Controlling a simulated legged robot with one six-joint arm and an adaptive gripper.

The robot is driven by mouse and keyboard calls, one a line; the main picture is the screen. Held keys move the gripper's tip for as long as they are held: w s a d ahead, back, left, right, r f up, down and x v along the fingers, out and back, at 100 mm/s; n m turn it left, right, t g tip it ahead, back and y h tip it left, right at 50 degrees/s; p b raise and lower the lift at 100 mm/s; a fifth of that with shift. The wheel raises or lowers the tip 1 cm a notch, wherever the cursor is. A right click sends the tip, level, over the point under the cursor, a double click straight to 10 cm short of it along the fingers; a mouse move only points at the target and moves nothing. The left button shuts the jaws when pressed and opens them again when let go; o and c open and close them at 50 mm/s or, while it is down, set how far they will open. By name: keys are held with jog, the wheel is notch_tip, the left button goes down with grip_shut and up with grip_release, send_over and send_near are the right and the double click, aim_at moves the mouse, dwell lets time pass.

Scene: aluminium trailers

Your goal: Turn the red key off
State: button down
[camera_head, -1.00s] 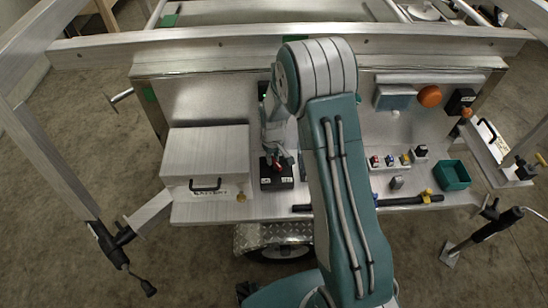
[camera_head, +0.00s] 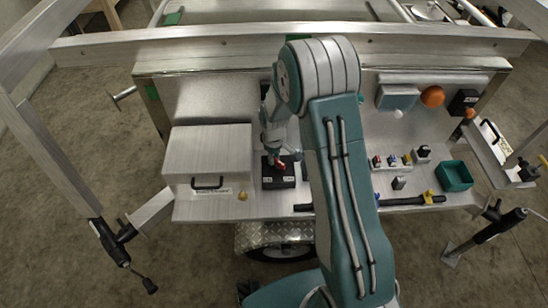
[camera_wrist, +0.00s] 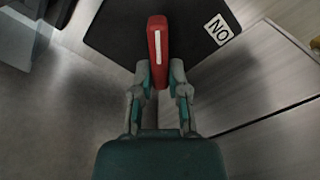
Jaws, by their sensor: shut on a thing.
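The red key (camera_head: 281,165) sits on a black switch box (camera_head: 279,182) on the metal deck. In the wrist view the red key (camera_wrist: 157,42) is a handle with a white stripe, pointing away from my gripper. My gripper (camera_wrist: 160,82) is shut on its near end, one finger on each side. An "ON" label (camera_wrist: 218,29) shows inverted on the black box, right of the key. In the head view my gripper (camera_head: 275,150) reaches down to the key from above; the fingertips are small there. The box's two labels are too small to read in the head view.
A metal battery box (camera_head: 210,165) with a black handle stands close left.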

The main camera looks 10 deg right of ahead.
jog(key=c, duration=0.6)
grip_release()
jog(key=shift+w, duration=0.15)
jog(key=shift+c, duration=0.2)
jog(key=shift+r, duration=0.15)
notch_tip(320, 180, up, 12)
jog(key=shift+a, duration=0.1)
jog(key=s+r+m+t, duration=0.3)
jog(key=s+r, duration=0.7)
jog(key=r, duration=0.5)
jog(key=s+r+m+t, duration=0.1)
jog(key=s+r+m, duration=0.1)
jog(key=s, duration=0.6)
jog(key=s+d+r+m+t, duration=0.1)
jog(key=s+r+m, duration=0.1)
jog(key=s, duration=0.6)
jog(key=shift+s+r+t, duration=0.3)
jog(key=shift+s+r, duration=0.05)
jog(key=shift+r, duration=0.5)
